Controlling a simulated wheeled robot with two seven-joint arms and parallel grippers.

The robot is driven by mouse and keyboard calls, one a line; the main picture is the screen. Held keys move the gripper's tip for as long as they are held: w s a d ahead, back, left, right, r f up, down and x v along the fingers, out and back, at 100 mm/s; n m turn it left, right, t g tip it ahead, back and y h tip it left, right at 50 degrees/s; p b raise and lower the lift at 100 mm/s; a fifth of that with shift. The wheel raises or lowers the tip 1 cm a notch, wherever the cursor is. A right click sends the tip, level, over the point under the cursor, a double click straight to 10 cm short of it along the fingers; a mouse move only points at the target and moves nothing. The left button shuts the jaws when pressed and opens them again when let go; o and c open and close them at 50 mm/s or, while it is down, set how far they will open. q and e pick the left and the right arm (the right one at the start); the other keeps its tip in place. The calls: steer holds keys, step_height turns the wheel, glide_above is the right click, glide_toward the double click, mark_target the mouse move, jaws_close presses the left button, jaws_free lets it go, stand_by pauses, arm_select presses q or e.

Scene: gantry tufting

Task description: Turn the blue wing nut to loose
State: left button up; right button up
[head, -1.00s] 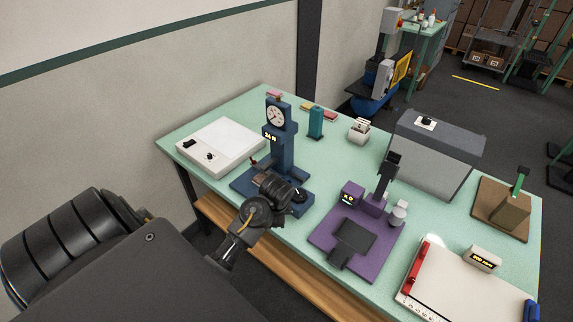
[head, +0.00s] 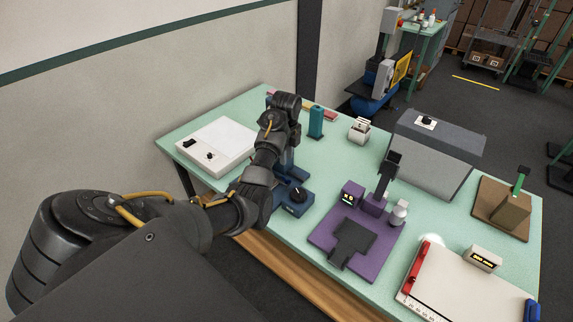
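No wing nut shows clearly. The blue gauge stand (head: 296,201) stands on the green table, with a dark round knob (head: 298,194) on its front base. Its upright and dial are mostly hidden behind my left arm. A small blue part (head: 531,311) sits at the right end of the white board, too cut off to identify. My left gripper (head: 284,104) is at the far end of my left arm, in front of the gauge's upper part. Its fingers cannot be made out. My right gripper is out of view.
A white box with knobs (head: 215,143) lies left of the gauge. A teal block (head: 316,122) stands behind it to the right. A purple stand (head: 325,234) is to the right, then a grey machine (head: 435,150) and a white board (head: 445,283) with a red bar.

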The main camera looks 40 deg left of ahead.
mark_target(286, 179)
arm_select(q)
step_height(286, 179, down, 3)
steer(key=shift+f+b, duration=0.2)
steer(key=shift+b, duration=0.9)
steer(key=shift+f+p, duration=0.4)
steer(key=shift+p, duration=0.55)
step_height(286, 179, down, 5)
steer(key=shift+f+p, duration=0.1)
steer(key=shift+p, duration=0.45)
steer(key=shift+f, duration=0.6)
